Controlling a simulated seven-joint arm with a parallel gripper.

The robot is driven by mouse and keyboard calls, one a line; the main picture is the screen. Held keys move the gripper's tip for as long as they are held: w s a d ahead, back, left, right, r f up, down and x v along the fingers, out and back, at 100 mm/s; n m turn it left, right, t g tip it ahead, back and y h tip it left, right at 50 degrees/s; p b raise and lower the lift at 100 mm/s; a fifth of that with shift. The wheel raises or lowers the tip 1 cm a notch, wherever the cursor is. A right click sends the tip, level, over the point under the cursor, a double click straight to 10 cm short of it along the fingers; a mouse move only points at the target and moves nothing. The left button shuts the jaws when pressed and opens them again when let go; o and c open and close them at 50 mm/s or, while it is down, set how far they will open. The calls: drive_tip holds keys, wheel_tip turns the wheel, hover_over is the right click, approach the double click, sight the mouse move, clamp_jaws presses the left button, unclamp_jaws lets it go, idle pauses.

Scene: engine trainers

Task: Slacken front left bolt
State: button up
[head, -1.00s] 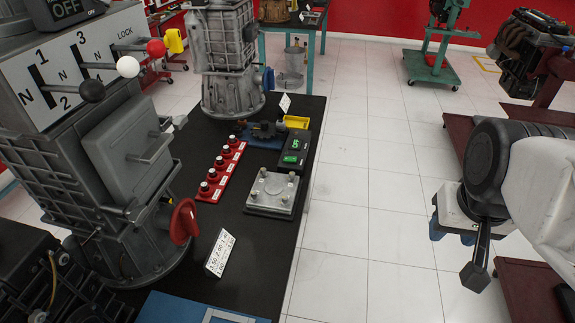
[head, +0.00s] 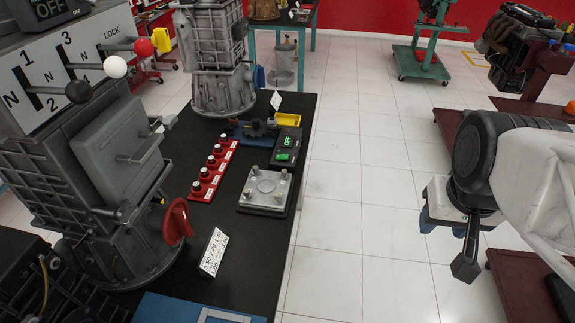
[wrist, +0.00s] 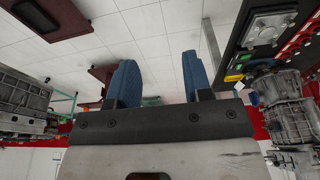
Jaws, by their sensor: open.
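A square metal plate (head: 265,187) with a bolt near each corner lies on the black bench. Its front left bolt (head: 247,194) stands up from the near left corner as I see it. The plate also shows at the upper right of the wrist view (wrist: 268,28), too small to tell the bolts apart. My gripper (head: 427,218) hangs over the floor, well to the right of the bench and apart from the plate. In the wrist view its two blue fingers (wrist: 160,80) are spread with nothing between them.
On the bench (head: 215,295), a row of red-based knobs (head: 213,166) and a black box with a green display (head: 286,148) stand near the plate. A gearbox with a red handle (head: 176,222) stands left. White floor (head: 345,225) is clear between bench and gripper.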

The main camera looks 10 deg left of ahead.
drive_tip(key=w+a+f+m, duration=0.2)
drive_tip(key=w+a, duration=0.5)
drive_tip(key=w, duration=0.4)
drive_tip(key=m+g, duration=0.3)
drive_tip(key=m, duration=0.1)
hover_over(278, 195)
wheel_tip(278, 195, down, 19)
drive_tip(key=shift+f, duration=0.15)
drive_tip(key=shift+f, duration=0.15)
drive_tip(key=shift+f, duration=3.75)
drive_tip(key=shift+c, duration=0.3)
